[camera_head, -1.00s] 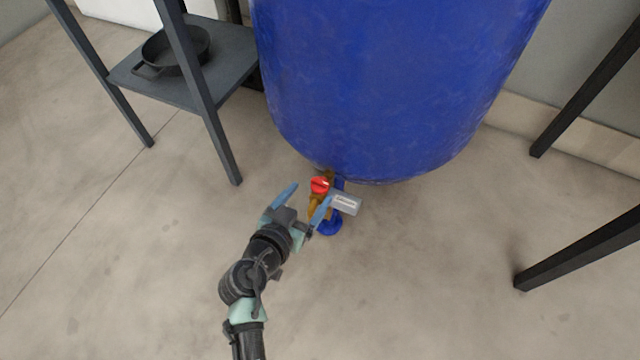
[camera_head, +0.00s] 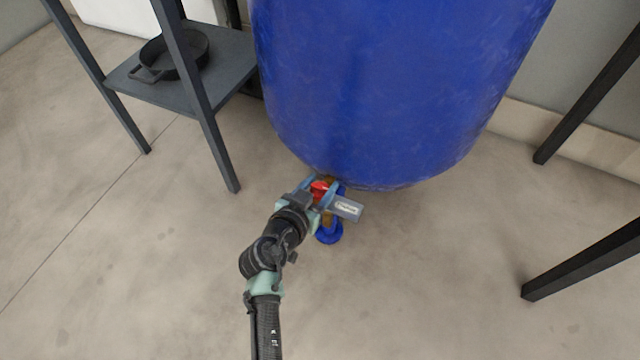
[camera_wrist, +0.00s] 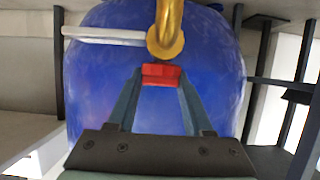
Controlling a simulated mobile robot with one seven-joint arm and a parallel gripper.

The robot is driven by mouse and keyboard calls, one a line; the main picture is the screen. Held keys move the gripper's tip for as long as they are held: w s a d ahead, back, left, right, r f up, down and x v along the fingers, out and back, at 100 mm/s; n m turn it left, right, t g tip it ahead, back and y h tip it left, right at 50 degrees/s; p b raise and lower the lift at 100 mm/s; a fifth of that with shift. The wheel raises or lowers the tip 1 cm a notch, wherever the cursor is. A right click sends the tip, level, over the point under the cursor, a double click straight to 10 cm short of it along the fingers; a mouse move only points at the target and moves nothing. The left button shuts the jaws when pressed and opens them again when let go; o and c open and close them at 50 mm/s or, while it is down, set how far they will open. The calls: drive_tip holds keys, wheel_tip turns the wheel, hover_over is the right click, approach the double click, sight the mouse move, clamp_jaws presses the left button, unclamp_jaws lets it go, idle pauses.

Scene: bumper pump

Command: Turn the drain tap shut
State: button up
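The drain tap's red handle (camera_head: 319,188) sits low at the front of the blue tank (camera_head: 390,80). Its brass body shows in the wrist view (camera_wrist: 166,42). My gripper (camera_head: 320,184) is at the tap, with one blue-grey finger on each side of the red handle. In the wrist view the red handle (camera_wrist: 161,75) lies between the fingertips (camera_wrist: 160,74), close to both. The fingers stand apart; firm contact cannot be made out. A blue round piece (camera_head: 329,232) lies below the tap, partly hidden by my gripper.
A dark shelf (camera_head: 165,88) with a black pan (camera_head: 176,54) stands at the left. Dark table legs (camera_head: 580,255) stand at the right. The floor in front is clear.

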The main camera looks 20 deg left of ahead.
clamp_jaws()
